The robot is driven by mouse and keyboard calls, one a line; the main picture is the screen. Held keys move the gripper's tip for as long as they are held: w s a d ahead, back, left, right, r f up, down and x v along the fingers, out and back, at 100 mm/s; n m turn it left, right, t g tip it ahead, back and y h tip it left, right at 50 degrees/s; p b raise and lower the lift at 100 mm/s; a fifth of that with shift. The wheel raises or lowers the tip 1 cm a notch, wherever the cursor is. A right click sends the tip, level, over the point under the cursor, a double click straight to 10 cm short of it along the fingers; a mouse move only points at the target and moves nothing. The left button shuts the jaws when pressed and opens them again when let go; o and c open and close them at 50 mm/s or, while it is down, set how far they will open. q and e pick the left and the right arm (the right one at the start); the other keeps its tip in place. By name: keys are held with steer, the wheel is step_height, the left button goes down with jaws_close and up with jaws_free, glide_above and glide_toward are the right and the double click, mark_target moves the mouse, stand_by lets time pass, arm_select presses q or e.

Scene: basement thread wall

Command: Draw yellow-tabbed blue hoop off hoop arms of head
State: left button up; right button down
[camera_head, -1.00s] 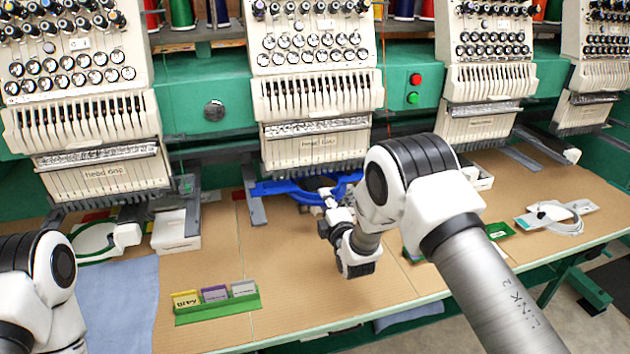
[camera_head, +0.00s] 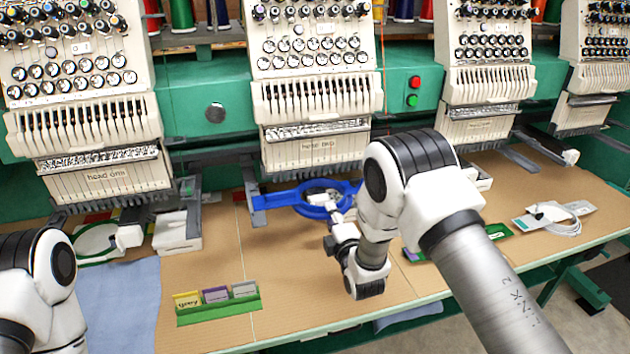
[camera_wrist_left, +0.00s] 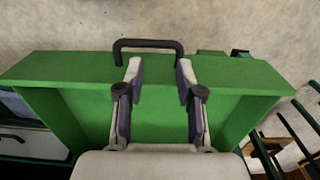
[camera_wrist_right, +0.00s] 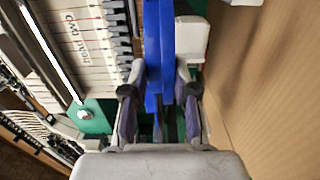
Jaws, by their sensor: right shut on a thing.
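The blue hoop (camera_head: 285,200) is in front of the middle machine head (camera_head: 318,150), labelled "head two" in the right wrist view (camera_wrist_right: 78,40). Its left bracket still overlaps the front of the left grey hoop arm (camera_head: 253,178) in the picture; I cannot tell whether they touch. I see no yellow tab. My right gripper (camera_wrist_right: 160,75) is shut on the hoop, which shows edge-on between its fingers in the right wrist view (camera_wrist_right: 160,30). My left gripper (camera_wrist_left: 160,75) is open and empty, close to a green panel (camera_wrist_left: 150,105) with a black handle (camera_wrist_left: 148,44).
A green holder (camera_head: 218,312) with yellow, purple and grey cards stands at the table front. A blue cloth (camera_head: 125,300) lies at left. A green hoop (camera_head: 95,243) is by the left head. Pale cable (camera_head: 560,220) lies at right.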

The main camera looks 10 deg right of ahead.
arm_select(q)
steer(key=shift+r+p, duration=0.4)
steer(key=shift+r, duration=0.05)
arm_select(e)
steer(key=s, duration=0.6)
steer(key=shift+s, duration=0.2)
steer(key=c, duration=0.8)
jaws_free()
steer(key=shift+d, duration=0.1)
